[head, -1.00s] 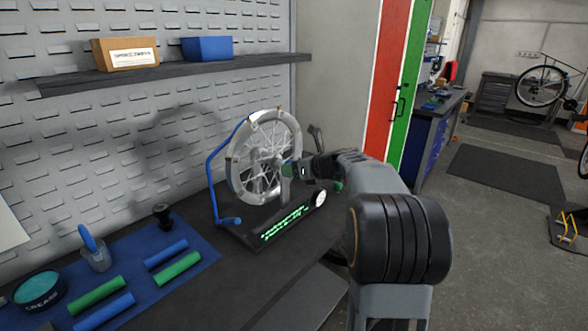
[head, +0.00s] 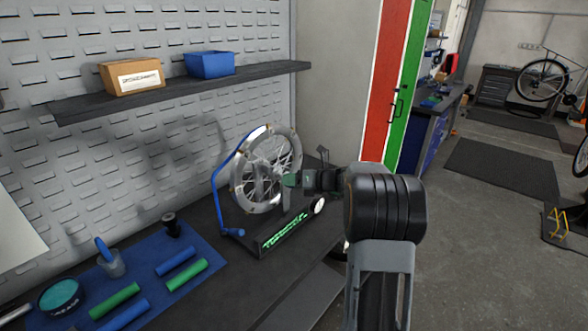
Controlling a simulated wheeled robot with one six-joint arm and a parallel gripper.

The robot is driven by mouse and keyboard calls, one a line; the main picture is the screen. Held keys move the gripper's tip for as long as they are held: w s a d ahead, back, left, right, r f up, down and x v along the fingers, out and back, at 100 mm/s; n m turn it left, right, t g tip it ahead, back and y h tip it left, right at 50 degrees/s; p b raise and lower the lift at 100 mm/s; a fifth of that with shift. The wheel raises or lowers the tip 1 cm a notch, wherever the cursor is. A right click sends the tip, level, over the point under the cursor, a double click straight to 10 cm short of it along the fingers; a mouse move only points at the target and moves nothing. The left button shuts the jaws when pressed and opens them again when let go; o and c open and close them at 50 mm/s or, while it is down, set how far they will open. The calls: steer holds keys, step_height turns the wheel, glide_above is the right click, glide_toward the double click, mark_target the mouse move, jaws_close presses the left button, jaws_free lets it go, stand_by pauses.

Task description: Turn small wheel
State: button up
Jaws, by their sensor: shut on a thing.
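The small wheel (head: 241,196), a grey rim with thin spokes, stands upright in a black truing stand (head: 270,243) with green lettering on its base. A blue curved bar (head: 216,183) runs along the wheel's left side. My gripper (head: 291,180) is at the right of the wheel's hub, with its green tips at the axle area. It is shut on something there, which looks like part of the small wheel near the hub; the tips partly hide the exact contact. A round white dial (head: 318,205) sits at the stand's right end.
The bench carries a blue mat (head: 205,247) with blue and green grips (head: 187,275), a grease tin (head: 60,298) and a small cup (head: 111,264). A shelf (head: 80,108) with a cardboard box (head: 132,77) and a blue bin (head: 209,63) is above.

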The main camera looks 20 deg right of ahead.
steer(key=shift+r+m+y+p, duration=0.1)
steer(key=shift+m+y+p, duration=1.05)
steer(key=shift+p, duration=1.35)
steer(key=shift+m+h, duration=0.25)
steer(key=shift+m, duration=0.1)
steer(key=o, duration=1.3)
steer(key=shift+s+d, duration=0.1)
steer(key=shift+d, duration=0.05)
steer(key=b+v, duration=0.2)
steer(key=v, duration=1.1)
steer(key=shift+s+d, duration=0.2)
